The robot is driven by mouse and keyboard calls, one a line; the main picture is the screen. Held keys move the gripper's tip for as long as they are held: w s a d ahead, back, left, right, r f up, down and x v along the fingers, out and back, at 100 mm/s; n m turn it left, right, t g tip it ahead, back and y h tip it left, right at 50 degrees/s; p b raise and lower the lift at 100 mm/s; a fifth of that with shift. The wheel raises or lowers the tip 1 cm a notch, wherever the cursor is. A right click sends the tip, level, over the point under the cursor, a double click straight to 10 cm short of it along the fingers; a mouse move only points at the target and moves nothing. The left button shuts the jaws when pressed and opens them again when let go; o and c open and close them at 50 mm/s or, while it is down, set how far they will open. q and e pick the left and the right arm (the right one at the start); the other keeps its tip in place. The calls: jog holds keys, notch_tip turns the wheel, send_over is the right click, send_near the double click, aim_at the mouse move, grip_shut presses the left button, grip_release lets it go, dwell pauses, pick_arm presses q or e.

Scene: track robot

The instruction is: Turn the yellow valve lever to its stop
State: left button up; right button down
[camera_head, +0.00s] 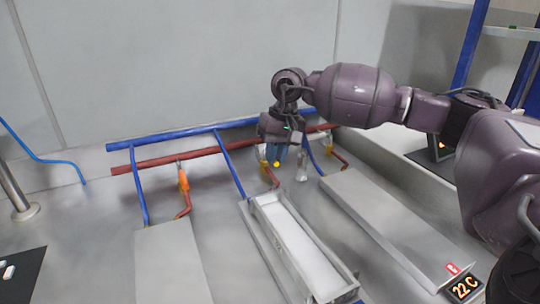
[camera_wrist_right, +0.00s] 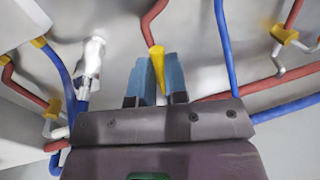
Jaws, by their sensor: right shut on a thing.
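The yellow valve lever (camera_wrist_right: 157,68) sits between the two blue fingers of my right gripper (camera_wrist_right: 160,82) in the wrist view, and the fingers are shut on it. A red pipe runs up from behind the lever. In the head view my right gripper (camera_head: 275,155) points down at the middle branch pipes, with the yellow lever tip (camera_head: 277,164) showing just below its fingers. The gripper hides most of the valve there. My left gripper is not in view.
A blue pipe (camera_head: 165,138) and a red pipe (camera_head: 150,165) run along the wall with branches coming down. An orange lever (camera_head: 183,180) is on the left branch. A silver fitting (camera_head: 302,172) stands right of my gripper. A white-bottomed trough (camera_head: 345,297) lies in front.

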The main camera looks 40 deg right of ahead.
jog(key=shift+d+n, duration=0.15)
jog(key=shift+n, duration=0.15)
jog(key=c, duration=1.1)
grip_release()
jog(key=shift+r, duration=0.1)
jog(key=r, duration=0.3)
jog(key=d+r+p, duration=0.1)
jog(key=r, duration=0.3)
jog(key=d+r, duration=0.1)
jog(key=r, duration=0.2)
jog(key=shift+s+r, duration=0.25)
jog(key=shift+s, duration=0.1)
